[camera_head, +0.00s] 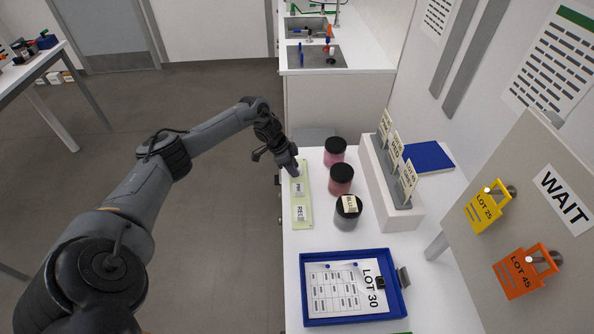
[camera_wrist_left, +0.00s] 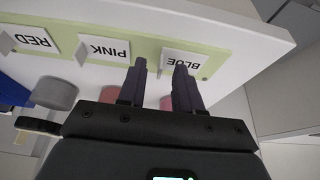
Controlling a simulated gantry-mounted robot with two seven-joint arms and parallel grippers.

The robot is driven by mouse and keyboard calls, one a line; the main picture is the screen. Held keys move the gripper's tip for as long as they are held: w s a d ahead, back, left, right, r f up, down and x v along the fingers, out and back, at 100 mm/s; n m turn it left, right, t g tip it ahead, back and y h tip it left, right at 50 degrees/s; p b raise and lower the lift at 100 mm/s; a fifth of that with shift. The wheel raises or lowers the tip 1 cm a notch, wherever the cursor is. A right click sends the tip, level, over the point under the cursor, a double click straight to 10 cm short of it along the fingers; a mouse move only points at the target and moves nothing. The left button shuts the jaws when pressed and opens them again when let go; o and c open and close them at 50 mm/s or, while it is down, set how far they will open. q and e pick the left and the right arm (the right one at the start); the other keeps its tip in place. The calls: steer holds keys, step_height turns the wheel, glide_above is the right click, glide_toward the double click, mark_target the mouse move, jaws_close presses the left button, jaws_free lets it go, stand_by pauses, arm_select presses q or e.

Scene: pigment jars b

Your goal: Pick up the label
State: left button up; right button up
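A pale green strip (camera_head: 302,209) on the white table carries white labels: a RED label (camera_head: 301,213), a PINK label (camera_head: 299,190) and a BLUE label (camera_wrist_left: 185,60). My left gripper (camera_head: 292,172) is over the far end of the strip and hides the BLUE label in the head view. In the left wrist view my left gripper (camera_wrist_left: 160,66) is open, with a gap between its fingers. One finger overlaps the near edge of the BLUE label; the other is between PINK and BLUE. I cannot tell whether either touches. My right gripper is not in view.
Two pink jars (camera_head: 341,186) (camera_head: 335,157) and a grey jar (camera_head: 347,222) with black lids stand right of the strip; the grey one bears a tag. Beyond them is a white card rack (camera_head: 411,218). A blue tray (camera_head: 349,317) is at the front.

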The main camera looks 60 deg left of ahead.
arm_select(q)
steer(key=shift+w+f, duration=0.15)
steer(key=shift+f, duration=0.25)
jaws_close()
